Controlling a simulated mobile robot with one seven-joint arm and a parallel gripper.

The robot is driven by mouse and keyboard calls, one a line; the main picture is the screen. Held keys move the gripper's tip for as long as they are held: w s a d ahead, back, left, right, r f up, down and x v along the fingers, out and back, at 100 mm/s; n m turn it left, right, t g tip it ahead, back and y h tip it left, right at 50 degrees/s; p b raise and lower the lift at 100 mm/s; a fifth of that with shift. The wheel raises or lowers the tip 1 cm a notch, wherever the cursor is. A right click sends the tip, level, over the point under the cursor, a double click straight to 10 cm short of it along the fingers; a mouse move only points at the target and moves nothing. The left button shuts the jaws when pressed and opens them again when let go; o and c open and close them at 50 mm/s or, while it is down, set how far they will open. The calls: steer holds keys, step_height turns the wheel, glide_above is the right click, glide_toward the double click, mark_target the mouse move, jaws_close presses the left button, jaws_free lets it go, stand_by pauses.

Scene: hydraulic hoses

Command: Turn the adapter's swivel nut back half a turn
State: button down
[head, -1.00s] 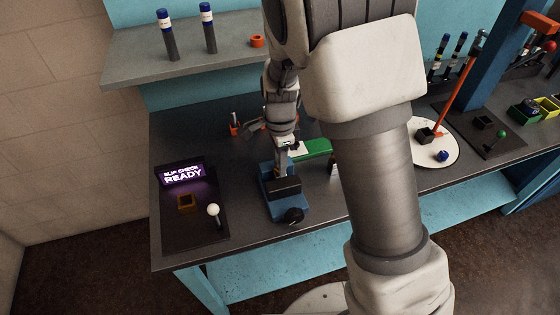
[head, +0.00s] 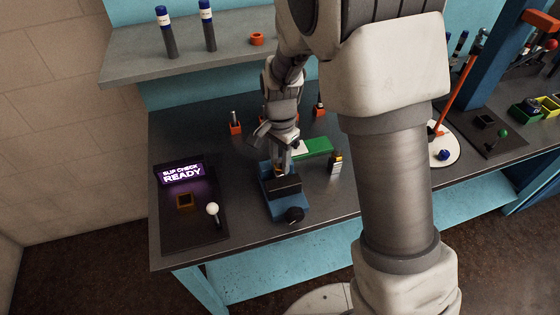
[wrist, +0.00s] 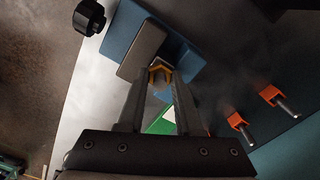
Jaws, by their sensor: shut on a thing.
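The adapter's swivel nut (wrist: 160,75) shows as a brass-coloured hex piece in the wrist view. It sits by the dark block of a blue vise (head: 268,199), which has a black knob (head: 294,215) at its front. My gripper (wrist: 159,84) points down at the vise, its two fingers closed in on either side of the nut and shut on it. In the head view my gripper (head: 281,168) hides most of the nut. The rest of the adapter is hidden between the vise's jaws and my fingers.
A green and white card (head: 317,148) and a small bottle (head: 336,163) lie close on the right. Orange holders (head: 235,127) stand behind. A shelf (head: 135,52) overhangs the back.

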steer(key=n, duration=0.4)
steer(key=shift+n+b, duration=0.4)
steer(key=n, duration=0.3)
steer(key=shift+n+b, duration=0.3)
steer(key=n, duration=0.3)
steer(key=shift+n, duration=0.3)
steer(key=n, duration=0.3)
steer(key=shift+n, duration=0.3)
steer(key=n, duration=0.3)
steer(key=shift+r+n+p, duration=0.1)
steer(key=shift+n+p, duration=0.2)
steer(key=n+p, duration=0.1)
steer(key=n, duration=0.2)
steer(key=shift+n, duration=0.3)
steer(key=n+p, duration=0.2)
steer(key=n, duration=0.2)
steer(key=shift+n+p, duration=0.7)
steer(key=shift+n, duration=1)
